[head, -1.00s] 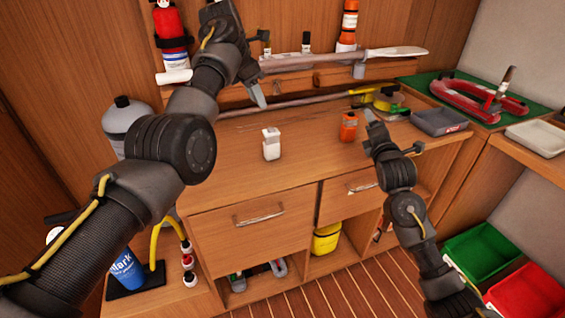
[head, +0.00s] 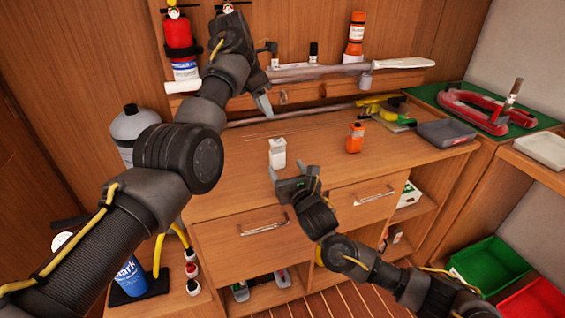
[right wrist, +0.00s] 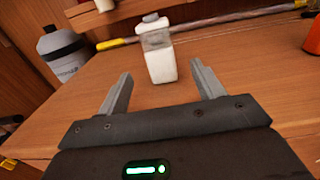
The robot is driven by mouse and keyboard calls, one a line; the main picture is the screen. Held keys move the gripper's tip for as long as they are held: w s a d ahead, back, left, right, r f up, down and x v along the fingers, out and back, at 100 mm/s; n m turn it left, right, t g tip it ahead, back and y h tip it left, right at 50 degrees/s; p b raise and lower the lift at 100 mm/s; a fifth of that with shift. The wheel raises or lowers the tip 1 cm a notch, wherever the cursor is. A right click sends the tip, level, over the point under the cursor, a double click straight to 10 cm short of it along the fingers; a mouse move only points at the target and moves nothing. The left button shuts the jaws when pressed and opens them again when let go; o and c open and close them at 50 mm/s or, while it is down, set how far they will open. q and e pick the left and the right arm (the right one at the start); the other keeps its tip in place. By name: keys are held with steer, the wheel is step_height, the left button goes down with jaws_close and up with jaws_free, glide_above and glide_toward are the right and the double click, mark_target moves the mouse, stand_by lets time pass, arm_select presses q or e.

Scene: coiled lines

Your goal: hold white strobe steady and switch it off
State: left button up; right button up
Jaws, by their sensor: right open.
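The white strobe (head: 277,153) is a small white upright box with a clear top, standing on the wooden worktop. In the right wrist view the strobe (right wrist: 158,55) stands ahead, between the lines of my finger tips. My right gripper (head: 293,174) is open and empty, just in front of the strobe and a little to its right in the head view. In the right wrist view my right gripper (right wrist: 160,78) shows both fingers spread, apart from the strobe. My left gripper (head: 263,104) hangs above and behind the strobe; its jaw opening is unclear.
An orange device (head: 355,138) stands right of the strobe. A grey tray (head: 443,133) lies farther right. A rail with a pale handle (head: 404,62) crosses the shelf behind. A grey bottle (head: 133,124) stands at left. The worktop around the strobe is clear.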

mark_target(276, 151)
steer(key=x, duration=1)
steer(key=c, duration=1.1)
arm_select(q)
jaws_close()
steer(key=shift+f, duration=0.1)
stand_by(0.8)
